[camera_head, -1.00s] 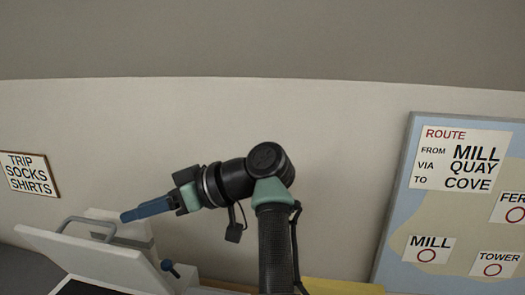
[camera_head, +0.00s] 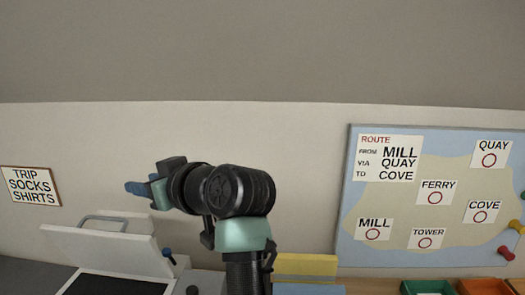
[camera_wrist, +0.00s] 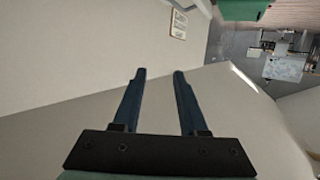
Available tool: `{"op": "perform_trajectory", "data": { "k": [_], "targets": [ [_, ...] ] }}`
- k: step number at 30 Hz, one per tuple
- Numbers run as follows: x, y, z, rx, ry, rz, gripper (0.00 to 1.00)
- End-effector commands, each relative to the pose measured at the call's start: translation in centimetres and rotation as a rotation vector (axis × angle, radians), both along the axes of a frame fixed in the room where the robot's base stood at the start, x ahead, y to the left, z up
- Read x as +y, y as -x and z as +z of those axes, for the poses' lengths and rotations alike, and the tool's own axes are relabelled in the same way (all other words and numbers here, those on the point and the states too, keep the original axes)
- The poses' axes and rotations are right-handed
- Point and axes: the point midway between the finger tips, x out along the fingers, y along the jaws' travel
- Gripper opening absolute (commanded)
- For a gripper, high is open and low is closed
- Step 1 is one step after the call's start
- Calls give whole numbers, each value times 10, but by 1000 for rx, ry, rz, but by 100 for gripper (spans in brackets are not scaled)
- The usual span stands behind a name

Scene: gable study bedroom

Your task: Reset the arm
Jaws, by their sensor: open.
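My arm rises from the bottom middle of the head view and bends to the left. My gripper (camera_head: 136,188) is at its left end, in front of the pale wall and above a white device with a raised lid. In the wrist view my gripper (camera_wrist: 158,75) shows two dark blue fingers set well apart, with nothing between them. The fingers touch nothing that I can see.
The white device (camera_head: 105,250) with a grey handle stands at the lower left. A sign (camera_head: 31,186) hangs at the left. A route board (camera_head: 400,230) is at the right. Green (camera_head: 428,286) and orange (camera_head: 484,286) trays lie below it. A yellow block (camera_head: 305,265) is behind my arm.

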Motion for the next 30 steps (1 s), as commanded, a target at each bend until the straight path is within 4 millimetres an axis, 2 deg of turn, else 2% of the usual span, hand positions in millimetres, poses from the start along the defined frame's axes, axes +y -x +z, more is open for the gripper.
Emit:
{"op": "perform_trajectory", "data": {
  "k": [1, 4, 7, 9, 12, 15, 18, 21, 24, 30],
  "targets": [
    [-13, 0, 33, -67, -27, -88, 42],
    [-47, 5, 90, -218, -98, -273, 42],
    [-85, 27, 151, -387, -184, -442, 42],
    [-111, 52, 192, -509, -248, -543, 42],
    [-143, 94, 241, -673, -331, -655, 42],
    [-167, 137, 278, -813, -399, -734, 42],
    [-183, 173, 302, -917, -447, -783, 42],
    [-191, 195, 314, -980, -473, -810, 42],
    [-195, 204, 318, -1006, -485, -820, 42],
    [-195, 205, 318, -1009, -485, -821, 42]
  ]
}}
